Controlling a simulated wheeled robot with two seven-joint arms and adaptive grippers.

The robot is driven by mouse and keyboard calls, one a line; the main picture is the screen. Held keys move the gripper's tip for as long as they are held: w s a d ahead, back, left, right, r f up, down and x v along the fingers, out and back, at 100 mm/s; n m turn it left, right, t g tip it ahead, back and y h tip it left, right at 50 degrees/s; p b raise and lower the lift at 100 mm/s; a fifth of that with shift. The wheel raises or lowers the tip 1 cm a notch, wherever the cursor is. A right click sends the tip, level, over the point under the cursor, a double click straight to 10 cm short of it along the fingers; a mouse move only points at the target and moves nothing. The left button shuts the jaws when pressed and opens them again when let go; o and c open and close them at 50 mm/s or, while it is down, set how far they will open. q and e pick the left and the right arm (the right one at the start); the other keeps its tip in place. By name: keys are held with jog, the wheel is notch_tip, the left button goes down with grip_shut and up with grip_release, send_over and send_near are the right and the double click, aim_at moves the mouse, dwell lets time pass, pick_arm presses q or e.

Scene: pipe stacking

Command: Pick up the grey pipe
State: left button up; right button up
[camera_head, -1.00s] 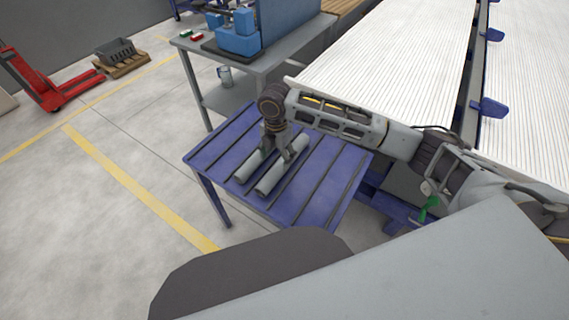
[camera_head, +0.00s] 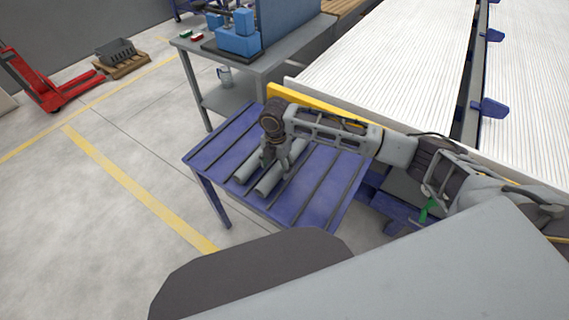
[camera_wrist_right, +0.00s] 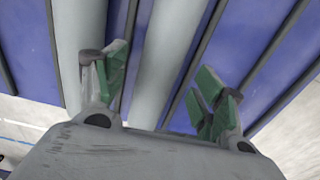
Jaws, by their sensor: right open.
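Two grey pipes lie side by side on a blue slatted table (camera_head: 325,190). The front right pipe (camera_head: 266,187) also shows in the right wrist view (camera_wrist_right: 168,50), running up the middle. The other pipe (camera_head: 244,174) lies to its left and shows at the left of the wrist view (camera_wrist_right: 78,35). My right gripper (camera_head: 275,169) is low over the pipes and hides part of both. In the wrist view my right gripper (camera_wrist_right: 160,78) is open, its green-padded fingers either side of the middle pipe, the left finger in front of the gap between the pipes. I cannot tell if they touch it. My left gripper is not in view.
A white roller conveyor (camera_head: 400,60) with a yellow edge (camera_head: 300,100) stands behind the table. A grey workbench (camera_head: 275,62) with a blue machine (camera_head: 238,38) is at the back left. The floor left of the table is clear.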

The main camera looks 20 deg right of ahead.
jog(key=shift+f, duration=1.4)
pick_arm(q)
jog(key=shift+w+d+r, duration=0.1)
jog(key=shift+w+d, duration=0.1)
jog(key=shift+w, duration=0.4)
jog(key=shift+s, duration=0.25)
pick_arm(e)
jog(key=c, duration=1.2)
jog(key=shift+r, duration=0.1)
